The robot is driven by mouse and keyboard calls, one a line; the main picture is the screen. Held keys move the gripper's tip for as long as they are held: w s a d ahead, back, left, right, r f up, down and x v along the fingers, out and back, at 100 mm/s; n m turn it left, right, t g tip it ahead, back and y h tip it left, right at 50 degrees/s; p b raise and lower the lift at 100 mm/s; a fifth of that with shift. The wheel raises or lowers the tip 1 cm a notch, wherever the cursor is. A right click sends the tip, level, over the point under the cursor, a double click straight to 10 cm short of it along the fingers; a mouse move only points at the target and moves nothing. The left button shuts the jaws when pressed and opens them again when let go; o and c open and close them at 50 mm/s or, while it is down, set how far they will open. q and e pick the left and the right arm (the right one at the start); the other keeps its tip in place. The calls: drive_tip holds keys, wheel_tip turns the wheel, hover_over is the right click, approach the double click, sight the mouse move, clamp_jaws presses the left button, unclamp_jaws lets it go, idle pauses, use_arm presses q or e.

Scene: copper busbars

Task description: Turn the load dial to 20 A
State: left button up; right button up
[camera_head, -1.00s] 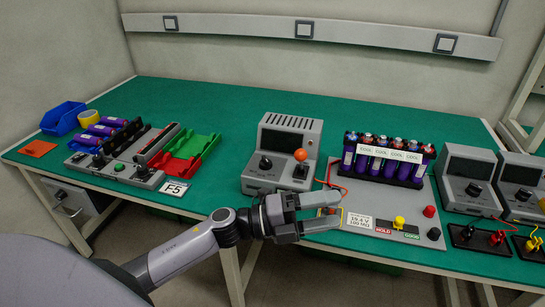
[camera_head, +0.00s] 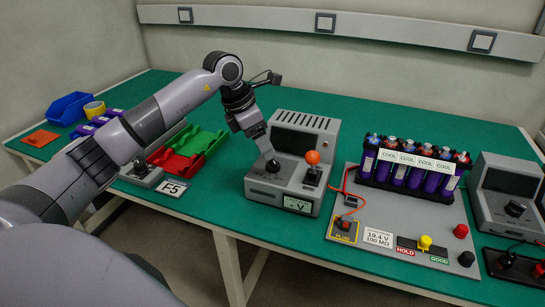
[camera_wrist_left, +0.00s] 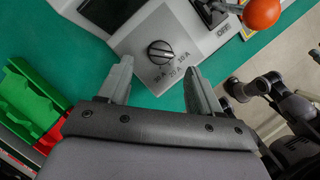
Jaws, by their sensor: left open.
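The load dial is a dark round knob with a pale pointer line on the sloped panel of a grey load unit (camera_head: 320,135). Which label the pointer meets is unclear. My left gripper (camera_head: 266,150) is over the panel from above, its open fingers spread to either side of the dial area in the wrist view (camera_wrist_left: 158,75), apart from the knob. Dark parts of what seems my right arm show at that view's right; its jaws are unclear.
An orange ball-topped lever (camera_head: 313,157) stands just right of the dial. The unit's small screen (camera_head: 298,204) shows "- V". Red and green trays (camera_head: 190,148) lie left. A battery pack (camera_head: 413,165) stands on a grey board to the right.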

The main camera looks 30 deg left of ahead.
sight(271, 164)
use_arm(q)
drive_tip(key=x, duration=0.5)
drive_tip(key=shift+d+f, duration=0.15)
drive_tip(key=shift+f, duration=0.15)
drive_tip(key=c, duration=1)
